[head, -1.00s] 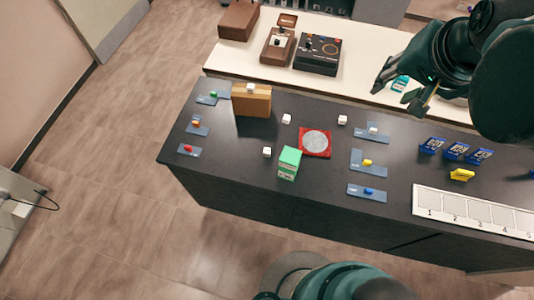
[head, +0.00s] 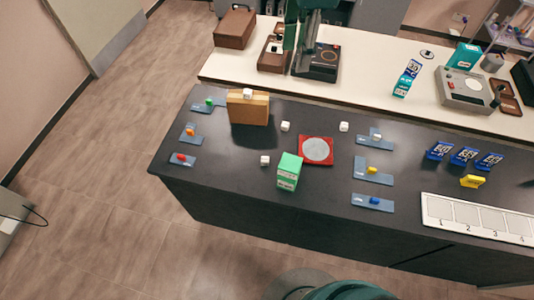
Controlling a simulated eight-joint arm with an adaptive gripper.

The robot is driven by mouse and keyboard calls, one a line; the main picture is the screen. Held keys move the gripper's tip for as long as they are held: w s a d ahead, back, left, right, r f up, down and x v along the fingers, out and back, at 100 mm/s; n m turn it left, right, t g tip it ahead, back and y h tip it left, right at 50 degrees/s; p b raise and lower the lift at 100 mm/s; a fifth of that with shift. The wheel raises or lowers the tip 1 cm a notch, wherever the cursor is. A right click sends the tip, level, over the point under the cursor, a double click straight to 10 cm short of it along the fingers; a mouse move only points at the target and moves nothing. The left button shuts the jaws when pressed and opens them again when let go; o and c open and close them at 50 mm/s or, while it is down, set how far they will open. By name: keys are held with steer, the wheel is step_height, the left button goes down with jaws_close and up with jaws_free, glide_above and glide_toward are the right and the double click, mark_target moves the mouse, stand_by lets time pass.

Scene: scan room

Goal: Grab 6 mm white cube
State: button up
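Several small white cubes show in the head view. One (head: 285,126) lies on the dark bench behind the green box, one (head: 264,160) left of that box, and one (head: 343,127) right of the red plate. Another (head: 247,93) sits on top of the brown box, and another (head: 377,137) is on a blue-grey card at the right. I cannot tell which cube is 6 mm. My gripper (head: 303,48) is at the top, in front of the white back counter and away from the cubes. Its fingers are too unclear to tell open from shut.
The brown box (head: 262,112), green box (head: 288,181) and red plate (head: 328,162) with a grey disc stand on the dark bench (head: 225,181). Blue packets (head: 464,157), a yellow block (head: 472,181) and a numbered white tray (head: 429,221) are at the right. Devices line the white counter (head: 376,82).

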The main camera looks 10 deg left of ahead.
steer(key=a+f+m+g+b, duration=0.1)
steer(key=a+m+b, duration=0.15)
steer(key=a, duration=0.65)
glide_above(265, 159)
steer(key=shift+m+h, duration=0.4)
steer(key=shift+m, duration=0.05)
steer(key=f, duration=3.9)
steer(key=shift+a+p, duration=0.25)
steer(key=shift+p, duration=0.05)
steer(key=shift+s+f, duration=0.1)
steer(key=shift+f, duration=0.25)
steer(key=shift+f, duration=0.15)
steer(key=shift+f, duration=1.15)
steer(key=shift+f, duration=0.15)
steer(key=shift+d+f+b, duration=0.15)
steer(key=shift+f+b, duration=0.25)
steer(key=shift+f, duration=0.85)
steer(key=shift+d+f+b, duration=0.1)
steer(key=shift+f+b, duration=0.3)
steer(key=shift+f, duration=0.8)
steer(key=c, duration=0.8)
